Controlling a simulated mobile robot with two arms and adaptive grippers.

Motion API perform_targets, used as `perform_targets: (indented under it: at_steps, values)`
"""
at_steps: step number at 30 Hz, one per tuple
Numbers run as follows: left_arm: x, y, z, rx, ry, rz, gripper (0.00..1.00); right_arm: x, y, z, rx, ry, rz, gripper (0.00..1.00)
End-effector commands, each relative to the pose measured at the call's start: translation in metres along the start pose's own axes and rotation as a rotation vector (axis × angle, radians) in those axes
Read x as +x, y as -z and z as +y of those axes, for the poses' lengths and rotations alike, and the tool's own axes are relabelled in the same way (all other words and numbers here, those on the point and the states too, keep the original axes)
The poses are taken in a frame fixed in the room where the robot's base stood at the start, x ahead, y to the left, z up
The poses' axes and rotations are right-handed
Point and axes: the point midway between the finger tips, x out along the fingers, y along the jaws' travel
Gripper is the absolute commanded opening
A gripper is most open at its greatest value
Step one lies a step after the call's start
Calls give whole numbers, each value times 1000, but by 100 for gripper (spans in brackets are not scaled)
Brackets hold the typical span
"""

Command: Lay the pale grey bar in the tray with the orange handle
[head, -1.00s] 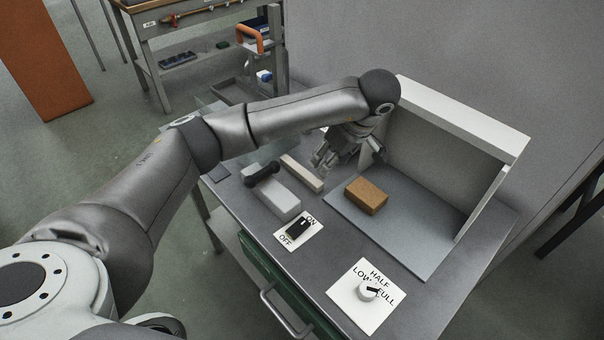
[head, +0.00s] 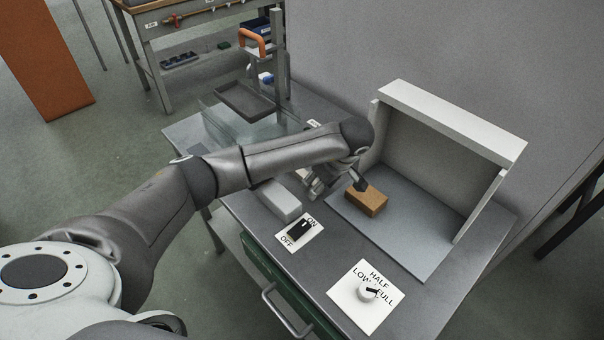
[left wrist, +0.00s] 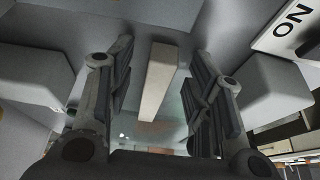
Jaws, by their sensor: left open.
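The pale grey bar (left wrist: 158,85) lies between the spread fingers of my left gripper (left wrist: 160,62) in the left wrist view, with gaps on both sides. In the head view my arm hides the bar, and the left gripper (head: 318,182) is low over the bench, partly hidden. A dark shallow tray (head: 232,106) is at the far left of the bench, behind clear panels. An orange handle (head: 251,40) shows above it near an upright post; how it joins the tray is unclear. My right gripper is not in view.
A light grey block (head: 280,202) lies left of the gripper and a brown brick (head: 366,201) right of it. An ON/OFF switch plate (head: 298,233) and a dial plate (head: 366,297) are nearer. A white-framed open box (head: 455,115) stands at the right.

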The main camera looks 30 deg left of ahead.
Motion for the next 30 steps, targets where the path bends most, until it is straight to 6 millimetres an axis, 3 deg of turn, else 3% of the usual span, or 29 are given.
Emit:
perform_targets:
  at_steps: [2,13,23,30]
  values:
    - [0,0,0,0,0,0,47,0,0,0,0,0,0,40]
    - [0,0,0,0,0,0,1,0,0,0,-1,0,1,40]
    - [-2,1,0,-1,-1,1,0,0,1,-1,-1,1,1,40]
    - [-22,10,1,-2,-4,2,0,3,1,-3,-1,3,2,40]
